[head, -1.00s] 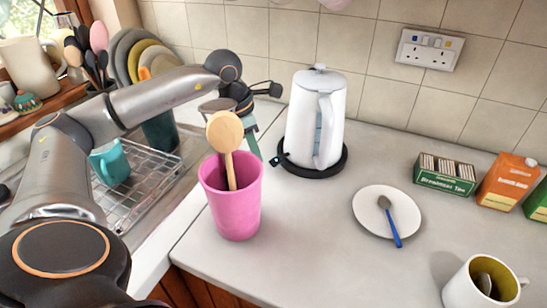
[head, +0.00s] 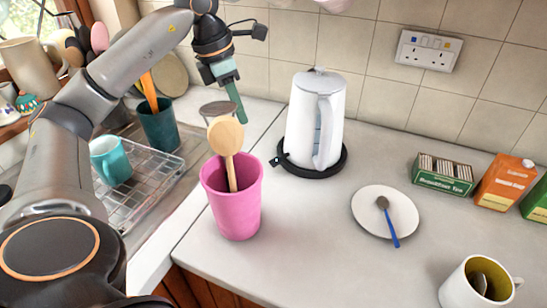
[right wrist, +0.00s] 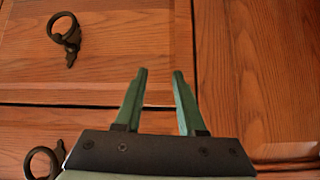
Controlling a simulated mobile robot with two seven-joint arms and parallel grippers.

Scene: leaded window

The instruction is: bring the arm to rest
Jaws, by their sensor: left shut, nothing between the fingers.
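My left arm reaches in from the left in the head view. Its gripper (head: 237,103) is raised above the worktop, left of the white kettle, with its green fingers shut and empty, pointing down. Below it stands a pink cup (head: 232,208) with a wooden spoon (head: 226,140) in it; the gripper is apart from both. My right gripper (right wrist: 158,75) shows in the right wrist view, its two green fingers apart with nothing between them, in front of wooden cupboard doors.
A white kettle (head: 315,120) stands on a black base. A plate (head: 371,222) holds a blue-handled spoon (head: 389,220). A mug (head: 462,289) and tea boxes (head: 443,175) are at the right. A wire rack (head: 148,197) with a teal mug (head: 110,160) and a dark green pot (head: 159,127) are at the left.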

